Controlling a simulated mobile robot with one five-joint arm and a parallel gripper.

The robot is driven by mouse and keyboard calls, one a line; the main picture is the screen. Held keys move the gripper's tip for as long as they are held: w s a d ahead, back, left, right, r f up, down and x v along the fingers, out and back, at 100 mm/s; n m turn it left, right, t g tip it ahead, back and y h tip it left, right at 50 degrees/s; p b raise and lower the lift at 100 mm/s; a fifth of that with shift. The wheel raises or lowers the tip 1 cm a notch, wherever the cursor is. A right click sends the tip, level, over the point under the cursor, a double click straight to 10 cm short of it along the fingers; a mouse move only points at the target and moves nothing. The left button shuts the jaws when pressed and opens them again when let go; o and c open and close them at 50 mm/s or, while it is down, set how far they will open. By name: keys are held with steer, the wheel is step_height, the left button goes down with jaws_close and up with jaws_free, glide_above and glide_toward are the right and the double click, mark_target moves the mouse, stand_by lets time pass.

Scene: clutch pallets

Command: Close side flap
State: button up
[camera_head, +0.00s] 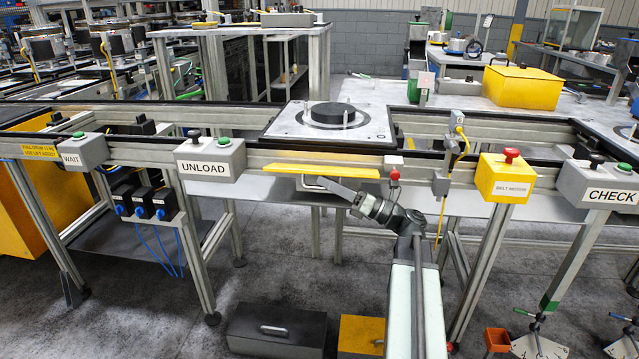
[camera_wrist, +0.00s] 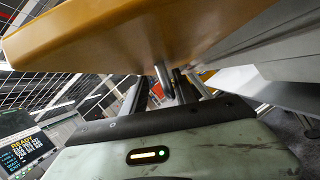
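The side flap is a flat yellow panel (camera_head: 322,171) on the front rail of the conveyor, below the pallet station. It sticks out nearly level. In the wrist view the flap's orange-yellow underside (camera_wrist: 135,38) fills the top, with a metal pin (camera_wrist: 163,82) below it. My gripper (camera_head: 318,184) is just under the flap, reaching in from the right. In the wrist view my gripper's dark fingers (camera_wrist: 165,92) stand apart, under the flap. The fingertips are partly hidden behind the flap, and I cannot tell whether they touch it.
A pallet (camera_head: 290,124) with a dark disc (camera_head: 333,113) sits on the conveyor above the flap. An UNLOAD box (camera_head: 208,160) is left; a small red knob (camera_head: 394,175) and yellow BELT MOTOR box (camera_head: 505,178) are right. A dark toolbox (camera_head: 276,329) lies on the floor below.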

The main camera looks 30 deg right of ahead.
steer(key=b+v, duration=0.1)
steer(key=v, duration=0.4)
steer(key=shift+s, duration=0.1)
steer(key=shift+d, duration=0.15)
steer(key=w+b+v, duration=0.1)
steer(key=b+v, duration=0.2)
steer(key=v, duration=0.5)
steer(key=shift+s+d+f+b, duration=0.3)
steer(key=shift+d+f, duration=0.05)
steer(key=shift+d, duration=0.25)
